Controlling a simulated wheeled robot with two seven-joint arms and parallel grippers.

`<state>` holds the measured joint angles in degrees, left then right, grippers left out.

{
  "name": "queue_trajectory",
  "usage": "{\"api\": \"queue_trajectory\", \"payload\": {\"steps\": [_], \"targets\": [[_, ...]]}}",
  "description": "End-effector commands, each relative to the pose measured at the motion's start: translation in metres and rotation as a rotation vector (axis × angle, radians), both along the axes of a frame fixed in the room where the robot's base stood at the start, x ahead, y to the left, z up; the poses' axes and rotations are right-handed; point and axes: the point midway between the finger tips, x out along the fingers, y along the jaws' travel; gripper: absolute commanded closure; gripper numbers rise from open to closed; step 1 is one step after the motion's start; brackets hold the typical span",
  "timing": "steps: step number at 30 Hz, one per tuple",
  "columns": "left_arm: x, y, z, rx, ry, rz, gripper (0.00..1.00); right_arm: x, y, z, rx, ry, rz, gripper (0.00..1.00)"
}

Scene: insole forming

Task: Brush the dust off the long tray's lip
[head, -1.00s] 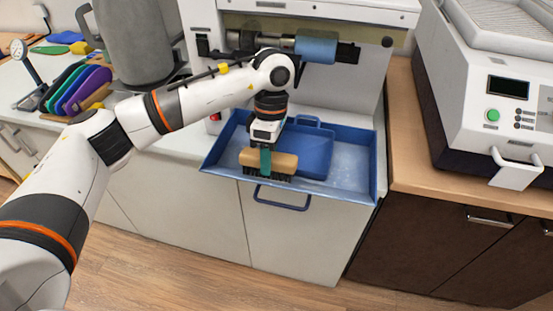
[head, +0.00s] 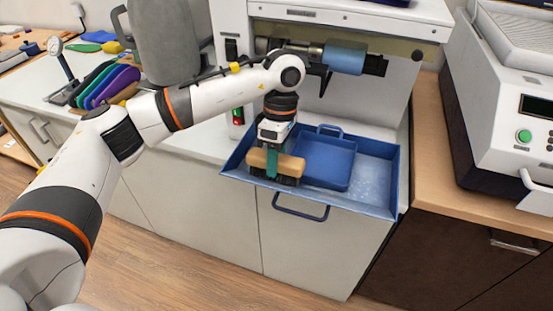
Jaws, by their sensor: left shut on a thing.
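The long blue tray (head: 374,203) juts out below the grinding machine, with a low front lip and a handle (head: 300,207) under it. Pale dust (head: 365,188) shows on its floor and lip toward the right. My left gripper (head: 272,163) is shut on a brush (head: 290,165) with a tan wooden back and dark bristles. The brush lies along the left part of the front lip, bristles down. I cannot tell whether the bristles touch the lip. My right gripper is not in view.
A smaller blue pan (head: 327,162) sits inside the tray, right of the brush. The machine's roller (head: 345,60) is above. Coloured insoles (head: 112,85) and a grey canister (head: 165,40) stand left. A white machine (head: 510,110) stands on the right counter.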

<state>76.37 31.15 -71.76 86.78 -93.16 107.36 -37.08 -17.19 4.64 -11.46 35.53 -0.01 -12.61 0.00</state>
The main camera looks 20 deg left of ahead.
Motion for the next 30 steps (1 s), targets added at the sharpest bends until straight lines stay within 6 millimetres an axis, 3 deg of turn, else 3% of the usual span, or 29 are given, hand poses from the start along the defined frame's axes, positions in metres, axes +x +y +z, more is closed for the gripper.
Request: {"api": "queue_trajectory", "payload": {"steps": [19, 30], "targets": [[0.000, 0.000, 0.069, -0.001, -0.002, -0.001, 0.97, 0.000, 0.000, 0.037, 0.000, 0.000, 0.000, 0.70], [0.000, 0.000, 0.073, -0.001, -0.001, 0.000, 0.97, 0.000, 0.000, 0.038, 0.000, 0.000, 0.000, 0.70]]}}
